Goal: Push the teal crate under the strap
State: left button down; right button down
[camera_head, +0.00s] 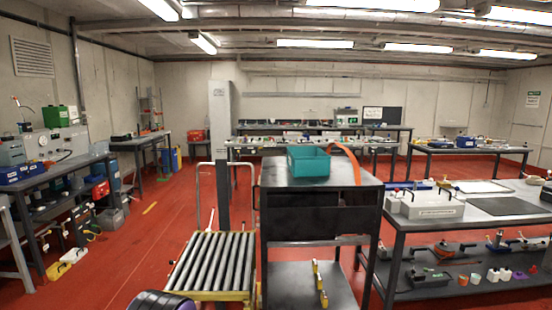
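The teal crate (308,168) is an open-topped box on the dark top of a workbench or cart (335,177), near the far left part of that top. An orange strap (346,155) rises in an arch right of the crate and comes down toward the front right of the same top. The crate is left of the strap; whether they touch I cannot tell. The strap's far end is hidden behind the crate.
A roller table (212,262) with yellow edges stands front left of the cart, by a grey column (221,125). A bench with a white box (432,205) stands close on the right. Red floor (110,270) is open at the left.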

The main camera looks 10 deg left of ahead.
aim_at(302, 161)
jog(key=u, duration=1)
jog(key=i, duration=2.05)
jog(key=z, duration=0.85)
